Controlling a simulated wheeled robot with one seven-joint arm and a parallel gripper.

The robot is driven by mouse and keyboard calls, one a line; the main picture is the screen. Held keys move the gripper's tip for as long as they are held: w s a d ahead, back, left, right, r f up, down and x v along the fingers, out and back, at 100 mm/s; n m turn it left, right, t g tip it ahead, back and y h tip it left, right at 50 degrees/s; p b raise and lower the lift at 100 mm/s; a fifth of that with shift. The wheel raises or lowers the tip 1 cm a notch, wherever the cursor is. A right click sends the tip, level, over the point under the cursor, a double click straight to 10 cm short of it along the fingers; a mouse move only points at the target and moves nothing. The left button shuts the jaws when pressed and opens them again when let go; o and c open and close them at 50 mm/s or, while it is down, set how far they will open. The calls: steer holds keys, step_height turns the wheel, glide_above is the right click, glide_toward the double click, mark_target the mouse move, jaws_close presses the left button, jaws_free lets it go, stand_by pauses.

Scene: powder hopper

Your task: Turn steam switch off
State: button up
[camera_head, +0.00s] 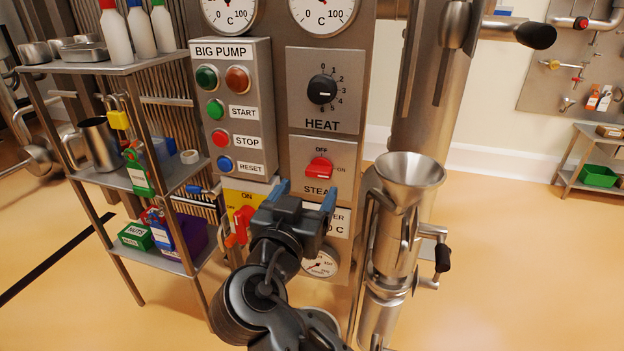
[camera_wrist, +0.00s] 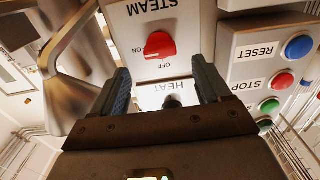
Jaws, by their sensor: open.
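The red steam switch (camera_head: 319,167) sits on the grey STEAM panel, with OFF printed above it and ON to its right. In the wrist view the red switch (camera_wrist: 161,46) shows upside down beyond and between the two fingers, with ON on its left and OFF below. Its handle seems to lie sideways toward ON, but the exact setting is hard to tell. My gripper (camera_head: 306,196) is open and empty, just below and in front of the switch, apart from it. The fingers also show in the wrist view (camera_wrist: 160,76).
The black HEAT knob (camera_head: 322,89) is above the switch. The BIG PUMP box (camera_head: 236,110) with buttons is to the left, above a red-handled switch (camera_head: 243,222). A steel funnel (camera_head: 410,172) with a crank stands close on the right. A shelf (camera_head: 120,180) stands at the left.

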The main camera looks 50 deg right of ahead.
mark_target(317, 175)
steer(key=p+x, duration=0.1)
steer(key=x, duration=0.5)
steer(key=shift+d, duration=0.25)
steer(key=shift+c, duration=0.4)
steer(key=c, duration=1)
steer(key=shift+o, duration=0.2)
